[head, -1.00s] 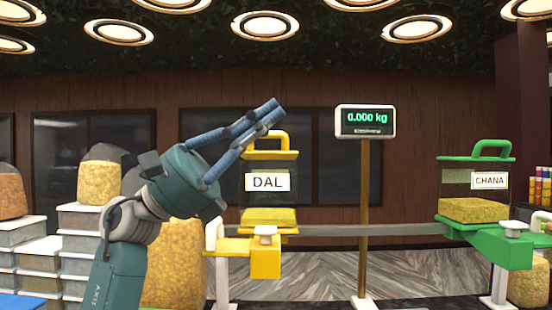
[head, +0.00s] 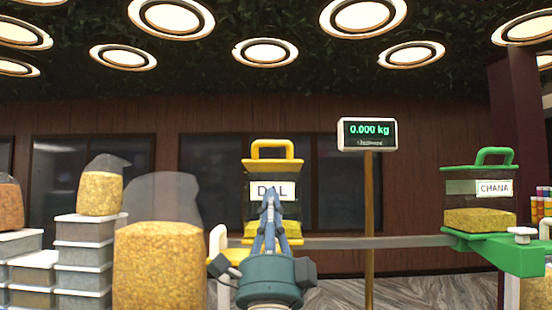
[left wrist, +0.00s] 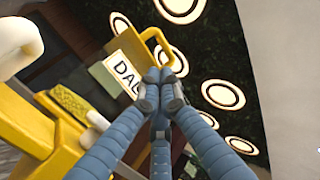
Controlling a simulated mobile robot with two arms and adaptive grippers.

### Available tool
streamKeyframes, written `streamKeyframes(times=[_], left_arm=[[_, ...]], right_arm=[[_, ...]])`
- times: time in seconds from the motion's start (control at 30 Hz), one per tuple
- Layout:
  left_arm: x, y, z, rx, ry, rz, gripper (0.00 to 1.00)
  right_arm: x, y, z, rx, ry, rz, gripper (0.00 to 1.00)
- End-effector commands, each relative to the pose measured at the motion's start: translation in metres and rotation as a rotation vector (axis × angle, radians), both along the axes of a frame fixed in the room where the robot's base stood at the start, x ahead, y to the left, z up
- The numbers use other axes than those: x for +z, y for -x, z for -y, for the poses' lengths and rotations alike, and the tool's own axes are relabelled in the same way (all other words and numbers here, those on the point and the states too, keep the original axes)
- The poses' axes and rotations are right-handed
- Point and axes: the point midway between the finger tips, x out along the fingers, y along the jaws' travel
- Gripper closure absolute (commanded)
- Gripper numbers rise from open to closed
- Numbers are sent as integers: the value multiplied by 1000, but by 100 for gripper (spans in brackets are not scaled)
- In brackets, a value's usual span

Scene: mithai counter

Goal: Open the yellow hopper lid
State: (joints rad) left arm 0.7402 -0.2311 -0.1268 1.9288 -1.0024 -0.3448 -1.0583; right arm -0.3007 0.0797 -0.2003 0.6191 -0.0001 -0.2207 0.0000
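The yellow hopper labelled DAL (head: 256,190) stands mid-picture in the head view. Its yellow lid (head: 272,165), with an arched handle on top, sits level on the clear body. My left gripper (head: 270,192) points upward in front of the hopper, its fingertips over the label and below the lid. In the left wrist view the blue fingers (left wrist: 160,76) come together at their tips, with nothing visible between them. The lid handle (left wrist: 152,36) shows just beyond the tips, apart from them as far as I can tell. The arm hides the hopper's lower front. My right gripper is not in view.
A green hopper labelled CHANA (head: 480,210) stands at the right. A weight display reading 0.000 kg (head: 369,134) is on a post between the hoppers. Stacked tubs (head: 84,255) and filled bags (head: 160,268) stand at the left. The space above the lid looks clear.

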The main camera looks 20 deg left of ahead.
Motion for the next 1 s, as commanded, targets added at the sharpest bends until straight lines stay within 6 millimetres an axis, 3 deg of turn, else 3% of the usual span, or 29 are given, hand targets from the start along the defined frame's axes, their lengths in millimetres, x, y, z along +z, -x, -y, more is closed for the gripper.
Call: streamKeyframes(times=[0.03,0.2,0.5,1.0], left_arm=[[13,-6,-2,1,-1,1,100],[42,-30,-9,0,-2,1,100],[82,-66,-19,0,-1,0,100],[92,-78,-23,1,-4,2,100]], right_arm=[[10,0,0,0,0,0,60],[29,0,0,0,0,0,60],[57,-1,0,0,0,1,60],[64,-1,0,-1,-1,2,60]])
